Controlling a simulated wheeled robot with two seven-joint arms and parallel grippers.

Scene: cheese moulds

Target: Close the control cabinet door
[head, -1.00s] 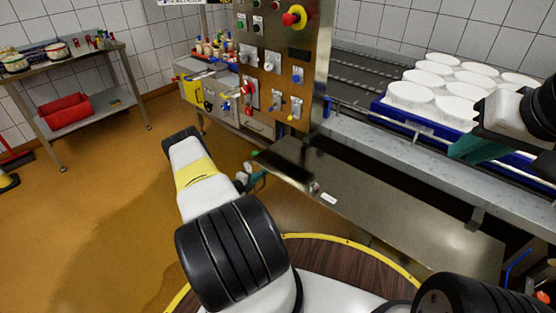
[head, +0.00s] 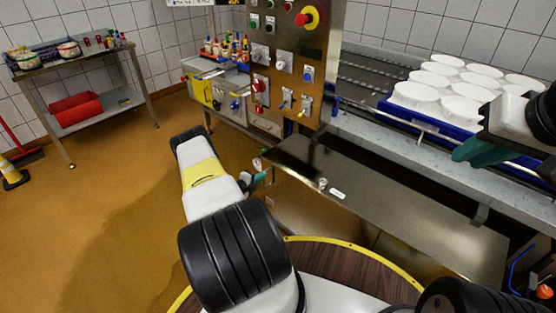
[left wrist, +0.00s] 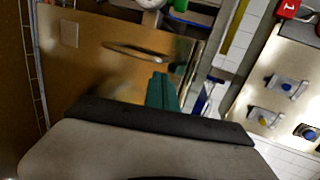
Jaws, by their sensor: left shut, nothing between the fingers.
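A steel control panel (head: 290,65) with buttons and switches stands upright at the top centre of the head view. A broad steel panel (head: 410,200) below it has a small round fitting and a white label; I take it for the cabinet door, but its angle is hard to tell. The left wrist view shows a steel sheet (left wrist: 95,60) with a bar handle (left wrist: 140,50). My left gripper (head: 254,182), with teal fingers (left wrist: 161,92), is shut and empty near the panel's left end; contact is unclear. My right gripper (head: 482,152) is by the moulds; its opening is unclear.
A blue tray (head: 415,122) of white moulds stands on the conveyor at right. A steel trolley (head: 110,50) with a red bin (head: 75,108) is at left. The orange floor between is clear.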

